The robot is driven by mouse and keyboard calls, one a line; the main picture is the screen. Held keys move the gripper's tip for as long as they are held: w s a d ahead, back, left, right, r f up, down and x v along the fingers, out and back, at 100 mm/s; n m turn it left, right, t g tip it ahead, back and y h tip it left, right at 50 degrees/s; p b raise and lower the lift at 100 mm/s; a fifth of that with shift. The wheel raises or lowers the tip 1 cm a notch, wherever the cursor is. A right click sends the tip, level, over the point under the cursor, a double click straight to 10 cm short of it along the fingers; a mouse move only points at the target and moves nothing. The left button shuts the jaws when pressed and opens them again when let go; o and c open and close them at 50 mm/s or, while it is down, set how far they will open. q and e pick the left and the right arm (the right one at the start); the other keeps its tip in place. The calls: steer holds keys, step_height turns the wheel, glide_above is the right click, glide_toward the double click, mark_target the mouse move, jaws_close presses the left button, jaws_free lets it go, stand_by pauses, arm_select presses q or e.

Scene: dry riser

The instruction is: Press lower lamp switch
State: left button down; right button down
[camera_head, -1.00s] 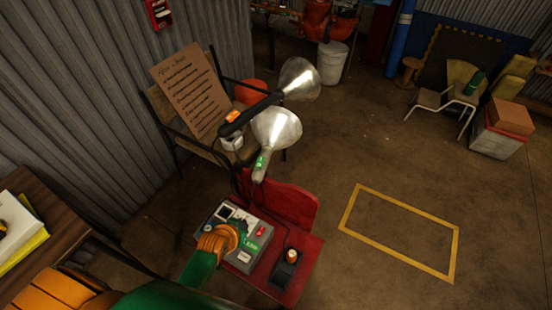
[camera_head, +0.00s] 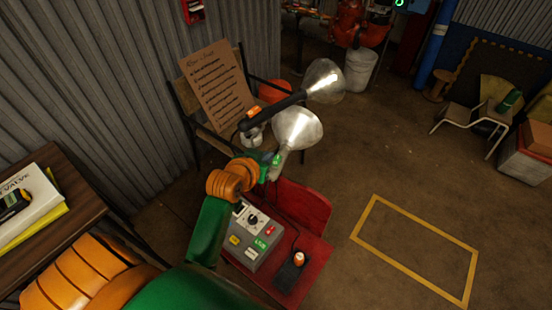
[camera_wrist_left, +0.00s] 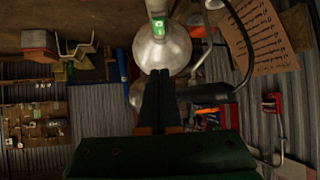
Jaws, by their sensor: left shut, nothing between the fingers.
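The lower lamp (camera_head: 298,127) has a pale, lit shade and a green switch (camera_head: 276,160) on its neck. The upper lamp (camera_head: 324,80) has a dark arm with an orange switch (camera_head: 253,112). My left gripper (camera_head: 265,162) is beside the lower lamp's neck, close to the green switch; its fingertips are hard to make out there. In the left wrist view its black fingers (camera_wrist_left: 160,76) are shut and empty, in front of the lower lamp's shade (camera_wrist_left: 160,52). The green switch (camera_wrist_left: 158,27) shows above the fingertips. Contact cannot be told. My right gripper is not in view.
A grey control box (camera_head: 250,240) and a small black device with an orange-topped knob (camera_head: 293,268) sit on a red chair (camera_head: 315,262). A cardboard notice (camera_head: 217,85) stands behind the lamps. A wooden table (camera_head: 70,208) is at left. The yellow-marked floor is clear.

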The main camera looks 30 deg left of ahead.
arm_select(q)
steer(key=b, duration=0.2)
glide_above(276, 163)
steer(key=f, duration=0.3)
steer(key=s+f, duration=0.1)
steer(key=shift+d+f, duration=0.15)
steer(key=shift+f, duration=0.25)
steer(key=shift+w+f, duration=0.2)
steer(key=shift+f, duration=1.4)
steer(key=shift+w, duration=0.1)
steer(key=shift+w+r+g+p, duration=0.15)
steer(key=shift+r+g+p, duration=0.15)
steer(key=shift+p, duration=0.3)
steer(key=shift+f+b, duration=0.3)
steer(key=shift+f, duration=0.2)
